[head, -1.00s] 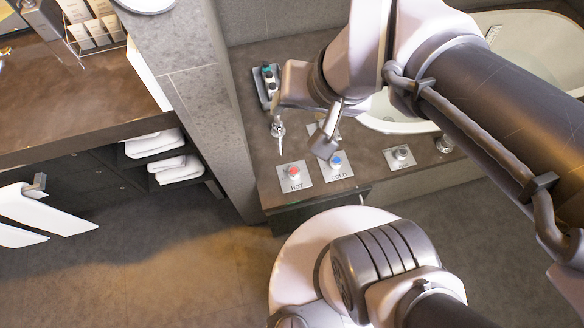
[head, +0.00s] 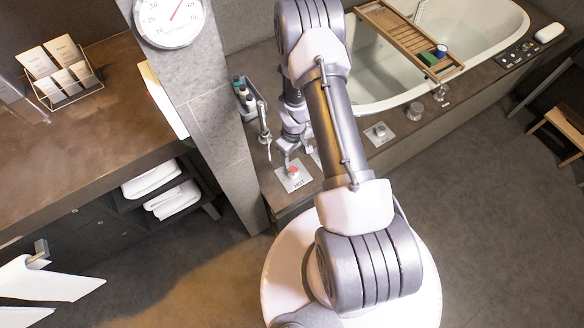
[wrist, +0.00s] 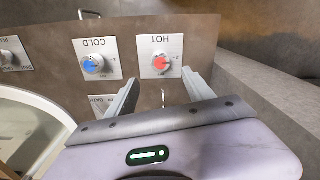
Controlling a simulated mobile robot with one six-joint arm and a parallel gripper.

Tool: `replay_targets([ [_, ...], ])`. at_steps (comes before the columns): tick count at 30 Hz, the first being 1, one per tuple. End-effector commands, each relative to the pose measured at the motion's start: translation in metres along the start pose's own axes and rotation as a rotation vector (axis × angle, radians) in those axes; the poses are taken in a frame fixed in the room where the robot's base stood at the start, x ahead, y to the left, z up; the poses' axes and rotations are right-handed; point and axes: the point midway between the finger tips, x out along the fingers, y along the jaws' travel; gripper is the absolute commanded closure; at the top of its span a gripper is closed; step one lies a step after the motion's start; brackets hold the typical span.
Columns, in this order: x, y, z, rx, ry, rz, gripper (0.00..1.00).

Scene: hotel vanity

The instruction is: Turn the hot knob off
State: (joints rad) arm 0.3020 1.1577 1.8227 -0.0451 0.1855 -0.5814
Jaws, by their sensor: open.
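The hot knob (wrist: 161,64) is red on a metal plate marked HOT. In the wrist view it lies just beyond and between the fingertips of my gripper (wrist: 161,77), which is open and empty. No contact with the knob is visible. The red knob also shows in the head view (head: 293,172), just below the end of my arm. My fingers are hard to make out there.
The blue cold knob (wrist: 92,64) sits beside the hot one in the wrist view; my arm hides it in the head view. A faucet (head: 264,135) and a bottle tray (head: 250,102) stand close by. The bathtub (head: 375,100) lies behind, with a grey pillar (head: 215,100) at left.

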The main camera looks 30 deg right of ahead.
Motion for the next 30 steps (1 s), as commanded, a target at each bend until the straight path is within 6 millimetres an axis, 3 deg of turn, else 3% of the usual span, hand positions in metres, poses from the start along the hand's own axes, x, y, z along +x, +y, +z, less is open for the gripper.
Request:
replay_targets([
  [1, 0.020, -0.001, 0.001, 0.000, -0.002, -0.001, 0.39],
  [3, 0.041, -0.001, 0.001, 0.000, -0.003, -0.002, 0.39],
  [9, 0.085, -0.001, 0.001, 0.001, -0.001, -0.001, 0.39],
  [15, 0.100, 0.000, 0.000, 0.001, 0.000, 0.000, 0.39],
  [23, 0.100, 0.000, 0.000, 0.001, 0.000, 0.000, 0.39],
  [30, 0.100, 0.000, 0.000, 0.001, 0.000, 0.000, 0.86],
])
